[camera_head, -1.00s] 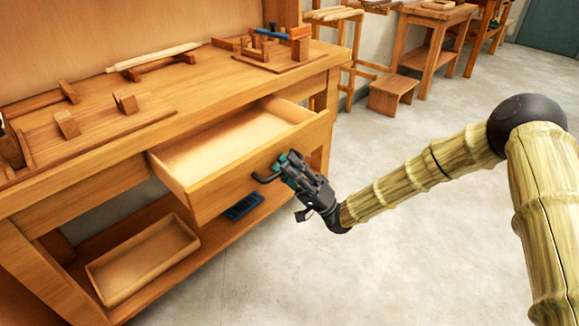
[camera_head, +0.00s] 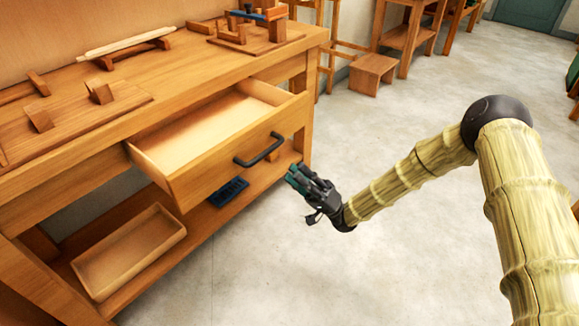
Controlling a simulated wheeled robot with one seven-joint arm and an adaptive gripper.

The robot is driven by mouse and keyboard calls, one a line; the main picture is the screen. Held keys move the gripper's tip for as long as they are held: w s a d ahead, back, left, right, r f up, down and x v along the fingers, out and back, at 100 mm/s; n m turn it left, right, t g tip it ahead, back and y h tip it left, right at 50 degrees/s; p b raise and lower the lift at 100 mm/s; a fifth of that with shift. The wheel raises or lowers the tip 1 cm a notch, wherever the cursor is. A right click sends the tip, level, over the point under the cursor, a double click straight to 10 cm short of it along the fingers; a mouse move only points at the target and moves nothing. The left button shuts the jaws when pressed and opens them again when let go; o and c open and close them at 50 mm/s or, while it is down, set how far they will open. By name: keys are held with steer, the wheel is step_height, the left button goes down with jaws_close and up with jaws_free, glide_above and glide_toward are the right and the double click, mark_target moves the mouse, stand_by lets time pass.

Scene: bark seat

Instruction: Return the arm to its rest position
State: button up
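My gripper (camera_head: 293,177) is in front of the open drawer (camera_head: 205,172), to the right of its dark handle (camera_head: 259,150). It is apart from the handle, with free space between them. Its fingertips point up and left towards the drawer front. The fingers look small and close together, and I cannot tell how far apart they are. Nothing shows in its grasp. My arm reaches in from the right, bent at a dark elbow joint. The drawer is pulled well out and its visible inside looks empty.
The wooden workbench (camera_head: 150,92) fills the left, with wooden blocks and racks on top. Its lower shelf holds a wooden tray (camera_head: 130,252) and a blue item (camera_head: 228,191). A small step stool (camera_head: 373,74) stands behind. The floor (camera_head: 270,270) below and right of my gripper is clear.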

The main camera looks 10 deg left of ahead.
steer(key=shift+d+f, duration=0.25)
steer(key=shift+f, duration=0.1)
steer(key=shift+t, duration=0.3)
steer(key=s+d+f+m+t+h, duration=0.15)
steer(key=f+m+t+h, duration=0.4)
steer(key=f, duration=0.55)
steer(key=s+f+m+t+h, duration=0.2)
steer(key=f+m+t+h, duration=0.1)
steer(key=f+t+h, duration=0.55)
steer(key=s+d+f+g+h, duration=0.8)
steer(key=s+d+f+h, duration=0.2)
steer(key=s+d+f, duration=0.65)
steer(key=s+d+r+n+g+h, duration=0.1)
steer(key=s+d+g+h, duration=0.1)
steer(key=s+d, duration=0.45)
steer(key=s+d+r+g+h, duration=0.15)
steer(key=s+d, duration=0.25)
steer(key=s, duration=0.5)
step_height(320, 180, up, 30)
steer(key=p, duration=2.9)
steer(key=shift+f+p, duration=0.15)
steer(key=shift+p, duration=0.25)
